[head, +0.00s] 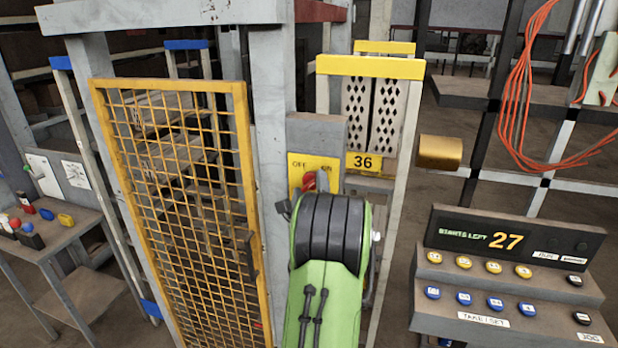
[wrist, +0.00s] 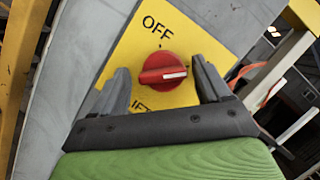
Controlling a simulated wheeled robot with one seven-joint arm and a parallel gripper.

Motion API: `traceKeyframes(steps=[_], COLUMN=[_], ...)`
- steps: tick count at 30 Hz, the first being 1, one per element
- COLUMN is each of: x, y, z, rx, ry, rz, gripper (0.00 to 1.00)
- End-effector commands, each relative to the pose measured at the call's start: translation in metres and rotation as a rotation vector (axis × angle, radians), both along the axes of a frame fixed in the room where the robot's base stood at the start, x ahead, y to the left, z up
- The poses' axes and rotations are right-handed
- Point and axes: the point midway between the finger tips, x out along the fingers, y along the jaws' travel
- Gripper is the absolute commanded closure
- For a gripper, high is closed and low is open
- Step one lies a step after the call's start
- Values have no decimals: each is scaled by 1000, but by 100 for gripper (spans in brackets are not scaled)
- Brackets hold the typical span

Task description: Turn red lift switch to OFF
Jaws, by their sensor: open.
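The red lift switch (wrist: 163,68) is a round knob with a grip bar on a yellow plate (wrist: 185,28). In the wrist view its white mark points right, away from the word OFF above it. My gripper (wrist: 160,66) is open, with one finger on each side of the knob; a gap shows on both sides. Whether the fingertips reach down level with the knob is unclear. In the head view the red switch (head: 309,181) shows below the words OFF and ON, partly hidden by my gripper (head: 304,193). The lower lettering is partly covered in the wrist view.
A yellow mesh gate (head: 170,205) stands left of the switch post. A yellow-topped frame with a 36 sign (head: 364,162) is behind. A button console (head: 510,275) reading 27 is at the right, and a small workbench (head: 60,245) at the left.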

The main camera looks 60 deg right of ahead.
Motion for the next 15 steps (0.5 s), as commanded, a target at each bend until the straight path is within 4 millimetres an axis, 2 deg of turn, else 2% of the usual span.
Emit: traceKeyframes(steps=[4, 5, 15], x=[0, 0, 0], y=[0, 0, 0], z=[-1, -1, -1], rx=[0, 0, 1], ry=[0, 0, 0], rz=[0, 0, 1], gripper=[23, 26, 79])
